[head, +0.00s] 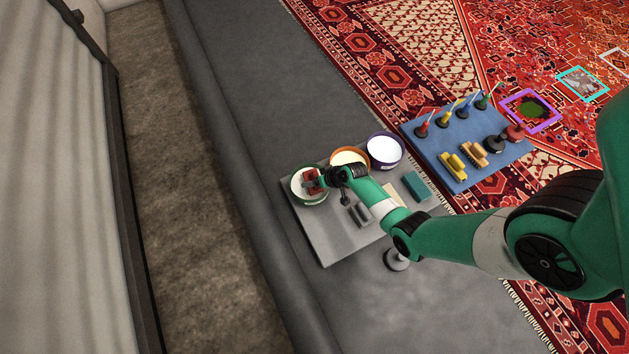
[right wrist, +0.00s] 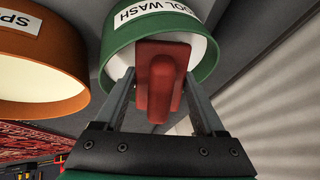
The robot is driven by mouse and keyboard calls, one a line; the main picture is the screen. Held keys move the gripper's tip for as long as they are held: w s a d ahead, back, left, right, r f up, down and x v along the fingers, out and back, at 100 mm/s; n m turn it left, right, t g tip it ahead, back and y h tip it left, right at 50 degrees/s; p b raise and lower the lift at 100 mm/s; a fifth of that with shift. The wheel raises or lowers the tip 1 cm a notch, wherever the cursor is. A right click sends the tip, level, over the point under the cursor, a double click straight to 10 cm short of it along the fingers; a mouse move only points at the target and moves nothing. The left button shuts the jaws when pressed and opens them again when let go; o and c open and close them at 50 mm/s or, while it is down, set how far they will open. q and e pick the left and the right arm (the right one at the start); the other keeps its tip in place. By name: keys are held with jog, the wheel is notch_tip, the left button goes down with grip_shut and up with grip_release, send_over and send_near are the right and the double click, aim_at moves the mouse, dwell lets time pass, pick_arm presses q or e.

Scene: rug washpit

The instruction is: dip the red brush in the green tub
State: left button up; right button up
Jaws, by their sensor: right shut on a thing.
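The red brush (head: 311,177) is in my right gripper (head: 322,177), whose arm comes in from the right. In the right wrist view the red brush (right wrist: 161,72) sits between the two fingers of the right gripper (right wrist: 160,92), and the gripper is shut on it. The green tub (head: 297,200) holds a white liquid and stands at the left of the grey tray. The brush overlaps the tub's opening in both views; how deep it reaches is hidden. The green tub (right wrist: 205,68) has a "WASH" label in the wrist view. My left gripper is not in view.
An orange tub (head: 349,150) and a purple tub (head: 400,160) stand beside the green one on the grey tray (head: 325,240). A blue mat (head: 430,155) with several brushes lies on the patterned rug. The grey ledge left of the tray is clear.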

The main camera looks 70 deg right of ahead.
notch_tip(320, 180, up, 10)
jog(key=p, duration=0.9)
jog(key=shift+f, duration=0.15)
